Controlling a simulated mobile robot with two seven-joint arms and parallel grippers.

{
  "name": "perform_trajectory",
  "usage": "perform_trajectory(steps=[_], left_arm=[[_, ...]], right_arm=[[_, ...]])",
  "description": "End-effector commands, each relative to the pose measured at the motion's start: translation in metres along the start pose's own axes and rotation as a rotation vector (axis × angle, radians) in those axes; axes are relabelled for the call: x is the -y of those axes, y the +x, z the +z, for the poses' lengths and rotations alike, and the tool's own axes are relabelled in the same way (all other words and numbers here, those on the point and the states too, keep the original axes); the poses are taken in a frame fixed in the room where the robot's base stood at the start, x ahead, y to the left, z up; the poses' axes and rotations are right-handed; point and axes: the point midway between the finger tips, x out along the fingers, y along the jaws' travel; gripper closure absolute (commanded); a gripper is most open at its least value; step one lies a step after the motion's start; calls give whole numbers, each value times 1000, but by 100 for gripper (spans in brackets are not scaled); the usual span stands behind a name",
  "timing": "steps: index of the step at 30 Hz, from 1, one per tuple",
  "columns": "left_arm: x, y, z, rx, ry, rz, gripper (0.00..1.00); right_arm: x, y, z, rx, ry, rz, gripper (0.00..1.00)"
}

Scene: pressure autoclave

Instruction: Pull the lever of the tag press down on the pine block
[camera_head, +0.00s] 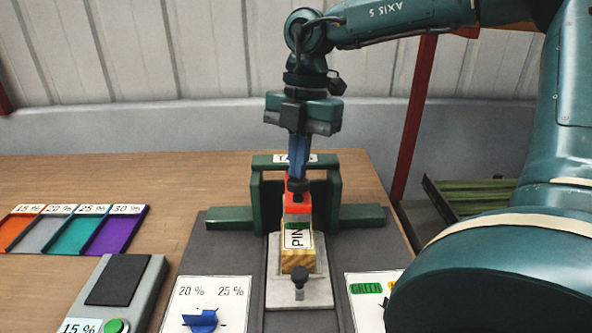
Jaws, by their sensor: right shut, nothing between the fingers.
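The tag press is a green frame (267,205) on a dark grey base, its top label partly hidden by my gripper. The pine block (298,262) stands within the front of the press on a pale plate (318,291); it has a white label reading "PIN", cut off at its far end. A red-orange part (297,205) sits at the block's far end. A dark knob, likely the lever's end, shows just under my right gripper (298,180). This gripper points down with blue fingers shut and empty, at or just above the knob; contact is unclear. My left gripper is out of view.
A tray of coloured slots (72,230) with percent labels lies at left. A grey device (116,290) with a green button stands at front left. My right arm covers the right side.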

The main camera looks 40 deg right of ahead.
Motion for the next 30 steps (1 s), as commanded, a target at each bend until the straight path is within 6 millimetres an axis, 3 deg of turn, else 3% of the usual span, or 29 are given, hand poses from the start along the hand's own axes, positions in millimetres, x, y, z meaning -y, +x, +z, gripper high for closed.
perform_trajectory(steps=[21, 30], left_arm=[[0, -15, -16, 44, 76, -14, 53], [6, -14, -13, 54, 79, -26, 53]], right_arm=[[0, -60, -12, 1, 1, 0, 100], [0, -62, -13, 0, 1, -1, 100]])
